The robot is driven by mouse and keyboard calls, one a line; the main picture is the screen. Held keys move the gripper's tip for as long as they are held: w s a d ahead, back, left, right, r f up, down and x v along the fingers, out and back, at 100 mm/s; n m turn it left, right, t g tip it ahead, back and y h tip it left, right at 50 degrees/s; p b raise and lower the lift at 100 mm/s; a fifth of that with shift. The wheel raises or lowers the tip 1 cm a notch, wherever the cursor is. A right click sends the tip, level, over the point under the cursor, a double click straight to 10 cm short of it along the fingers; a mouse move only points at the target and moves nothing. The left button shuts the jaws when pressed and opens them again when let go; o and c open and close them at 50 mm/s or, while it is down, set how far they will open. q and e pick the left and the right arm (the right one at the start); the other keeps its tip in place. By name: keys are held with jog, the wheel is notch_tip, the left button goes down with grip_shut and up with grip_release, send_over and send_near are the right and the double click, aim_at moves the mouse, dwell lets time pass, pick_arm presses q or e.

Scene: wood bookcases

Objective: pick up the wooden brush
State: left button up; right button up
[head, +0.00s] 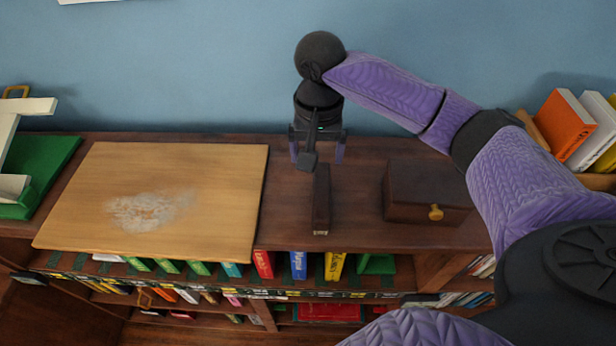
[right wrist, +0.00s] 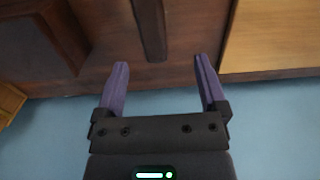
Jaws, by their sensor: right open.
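The wooden brush (head: 321,200) is a long, narrow dark brown piece lying on the bookcase top, right of the pale board. Its length runs from the wall side toward the front edge. My right gripper (head: 317,158) is open and empty, pointing down over the wall-side end of the brush. In the right wrist view the brush (right wrist: 149,28) reaches to the gap between the purple fingertips (right wrist: 161,62), apart from both fingers. How high the fingertips are above it I cannot tell. My left gripper is not in view.
A pale wooden board (head: 200,190) with a white powdery smear (head: 148,210) lies left of the brush. A dark box with a knob (head: 425,192) stands to the right. Books (head: 565,122) stand far right, a green item (head: 45,170) far left. The blue wall is close behind.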

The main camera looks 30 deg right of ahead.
aim_at(322, 189)
jog(key=f, duration=0.1)
jog(key=s+f, duration=0.1)
jog(key=f, duration=0.1)
jog(key=s+f, duration=0.1)
jog(key=shift+s+f, duration=0.1)
jog(key=shift+f, duration=0.05)
notch_tip(322, 189, down, 3)
jog(key=shift+f, duration=0.55)
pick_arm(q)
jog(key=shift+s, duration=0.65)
pick_arm(e)
grip_shut()
